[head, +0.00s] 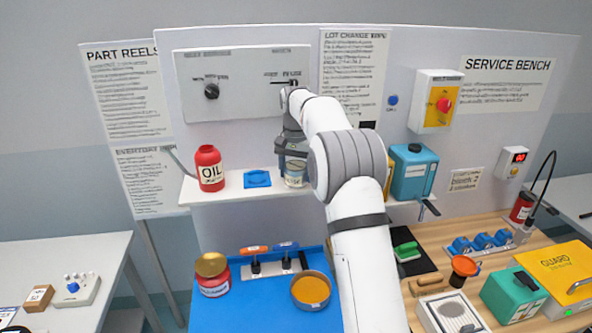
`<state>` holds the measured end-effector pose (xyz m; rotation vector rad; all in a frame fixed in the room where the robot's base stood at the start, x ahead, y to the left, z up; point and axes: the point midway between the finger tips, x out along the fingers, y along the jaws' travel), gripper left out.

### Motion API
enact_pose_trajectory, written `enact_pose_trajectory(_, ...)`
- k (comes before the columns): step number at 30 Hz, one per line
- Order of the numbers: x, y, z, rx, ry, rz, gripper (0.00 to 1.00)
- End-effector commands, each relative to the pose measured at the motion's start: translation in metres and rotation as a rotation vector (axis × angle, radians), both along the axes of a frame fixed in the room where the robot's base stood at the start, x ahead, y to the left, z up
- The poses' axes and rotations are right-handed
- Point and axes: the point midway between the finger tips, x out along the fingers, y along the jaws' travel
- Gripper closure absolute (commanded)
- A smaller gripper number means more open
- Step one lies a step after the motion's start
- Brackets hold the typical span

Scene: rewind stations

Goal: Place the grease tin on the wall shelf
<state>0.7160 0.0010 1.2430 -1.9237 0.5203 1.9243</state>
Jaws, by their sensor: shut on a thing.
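My gripper (292,161) is shut on a small tin with a pale label (295,181), which I take to be the grease tin. The tin is upright at the wall shelf (228,191), right of a blue square pad (257,179). Its base appears at shelf level, but I cannot tell whether it touches the shelf. My gripper covers the upper part of the tin, and my white arm hides the shelf just right of it.
A red oil bottle (209,168) stands on the shelf's left, and a blue canister (412,172) stands right of my arm. Below, a blue mat (250,312) holds a red jar (212,275), an orange-filled round dish (311,290) and tools. The wooden bench at right is crowded.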

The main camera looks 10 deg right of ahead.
Motion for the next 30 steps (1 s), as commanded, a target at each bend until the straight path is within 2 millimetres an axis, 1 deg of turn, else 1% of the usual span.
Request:
enact_pose_trajectory(8, 0.000, 0.001, -0.002, 0.000, 0.000, 0.001, 0.67)
enact_pose_trajectory(9, 0.000, 0.001, -0.003, 0.000, 0.000, 0.002, 0.37)
enact_pose_trajectory(16, 0.000, 0.001, -0.002, 0.000, 0.000, 0.002, 0.18)
enact_pose_trajectory(17, 0.000, 0.002, -0.002, 0.000, 0.000, 0.002, 0.17)
enact_pose_trajectory(24, 0.000, 0.002, -0.001, 0.000, 0.000, 0.003, 0.17)
enact_pose_trajectory(28, 0.000, 0.002, 0.008, 0.000, -0.001, 0.003, 0.17)
enact_pose_trajectory(30, 0.001, 0.002, 0.019, 0.000, -0.004, 0.003, 0.17)
